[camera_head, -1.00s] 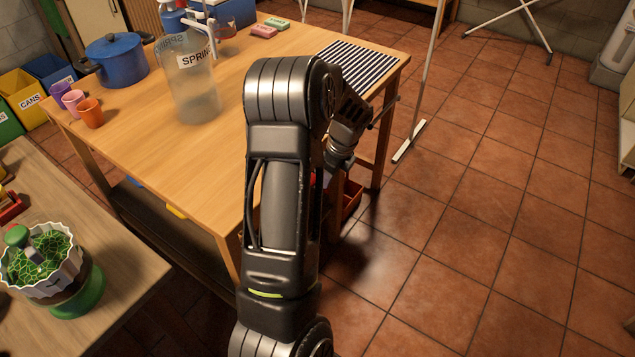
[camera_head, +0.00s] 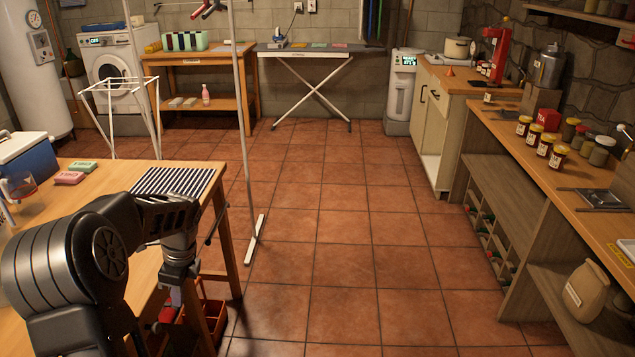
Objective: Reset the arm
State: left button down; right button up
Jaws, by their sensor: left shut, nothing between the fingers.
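My left arm comes in at the lower left, a dark jointed arm bent over the near edge of the wooden table (camera_head: 112,178). Its forearm points away and down, and my left gripper (camera_head: 176,296) hangs low by the table's right side. The gripper is shut and empty; its fingertips are small and dark here. Below it is a red crate (camera_head: 210,312) with red things in it, partly hidden by the table leg. My right gripper is not in view.
A striped mat (camera_head: 190,181) lies on the table's corner beside my arm. A white stand (camera_head: 250,244) rises just right of the table. Tiled floor (camera_head: 345,240) is open in the middle. A long counter with jars (camera_head: 545,146) lines the right. An ironing board (camera_head: 300,50) stands behind.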

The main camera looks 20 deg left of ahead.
pick_arm(q)
jog(key=w+d+f+n+t+h, duration=0.1)
jog(key=w+d+f+n+t, duration=0.35)
jog(key=w+d+n, duration=0.2)
jog(key=w+d+f+n+h, duration=0.1)
jog(key=d+f+n, duration=0.2)
jog(key=d+f, duration=0.4)
jog(key=w+d+f+n+h, duration=0.1)
jog(key=d+f+n+h, duration=0.3)
jog(key=d, duration=0.6)
jog(key=s+d+f+n+g, duration=0.1)
jog(key=s+d+f, duration=0.4)
jog(key=s+d, duration=0.6)
jog(key=s+d+f+n+g, duration=0.1)
jog(key=s+d+f+g, duration=0.1)
jog(key=s+d+f, duration=0.4)
jog(key=s+d, duration=0.4)
jog(key=d, duration=0.1)
jog(key=shift+s+d+h, duration=0.25)
jog(key=shift+s+h, duration=0.15)
